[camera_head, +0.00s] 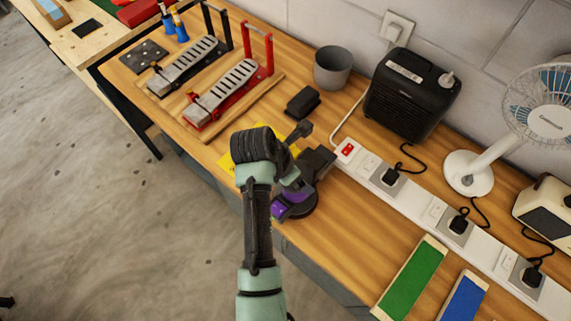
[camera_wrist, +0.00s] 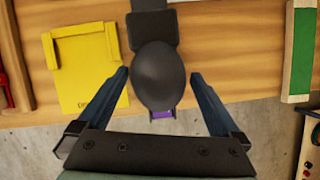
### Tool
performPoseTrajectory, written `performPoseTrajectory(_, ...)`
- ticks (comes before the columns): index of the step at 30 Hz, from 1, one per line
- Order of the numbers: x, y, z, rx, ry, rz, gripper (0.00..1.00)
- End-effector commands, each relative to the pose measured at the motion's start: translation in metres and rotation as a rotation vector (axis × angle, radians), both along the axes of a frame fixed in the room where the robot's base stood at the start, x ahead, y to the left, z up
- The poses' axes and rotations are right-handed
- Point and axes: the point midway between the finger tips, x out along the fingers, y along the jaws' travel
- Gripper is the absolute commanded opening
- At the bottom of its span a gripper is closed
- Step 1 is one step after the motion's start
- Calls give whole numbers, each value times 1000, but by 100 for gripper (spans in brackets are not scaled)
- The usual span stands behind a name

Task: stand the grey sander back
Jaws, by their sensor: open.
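The sander (camera_head: 297,197), dark grey with purple parts, is at the front edge of the bench beside my arm. In the wrist view its rounded dark top (camera_wrist: 160,78) fills the gap between my fingers, with a purple bit below and a dark block-like part above. My gripper (camera_wrist: 158,75) is open, one finger on each side of the sander; I cannot tell whether either touches. A yellow sheet with a raised yellow U-shaped frame (camera_wrist: 85,45) is just left of the sander, and nothing stands on it. In the head view my arm hides most of it.
Two clamp-like stands, grey-black (camera_head: 188,66) and red (camera_head: 228,95), are to the left. A grey cup (camera_head: 333,67), a black block (camera_head: 302,101) and a black heater (camera_head: 411,95) are behind. A power strip (camera_head: 428,211), fan (camera_head: 470,172) and green board (camera_head: 412,278) are to the right.

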Motion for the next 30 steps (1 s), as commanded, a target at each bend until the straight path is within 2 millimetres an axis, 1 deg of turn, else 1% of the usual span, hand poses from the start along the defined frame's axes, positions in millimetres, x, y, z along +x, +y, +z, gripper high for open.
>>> performPoseTrajectory(3,-6,9,25,1,-7,2,100)
performPoseTrajectory(6,-12,15,46,1,-6,1,100)
performPoseTrajectory(9,-17,21,64,1,-6,1,100)
performPoseTrajectory(12,-21,25,77,1,-4,2,100)
performPoseTrajectory(16,-24,28,87,0,-2,2,100)
performPoseTrajectory(22,-24,29,93,6,-14,-9,100)
performPoseTrajectory(24,-15,29,101,32,-71,-45,100)
performPoseTrajectory(26,-1,29,116,78,-165,-104,100)
performPoseTrajectory(29,31,29,159,221,-403,-257,100)
performPoseTrajectory(30,45,30,183,304,-515,-328,100)
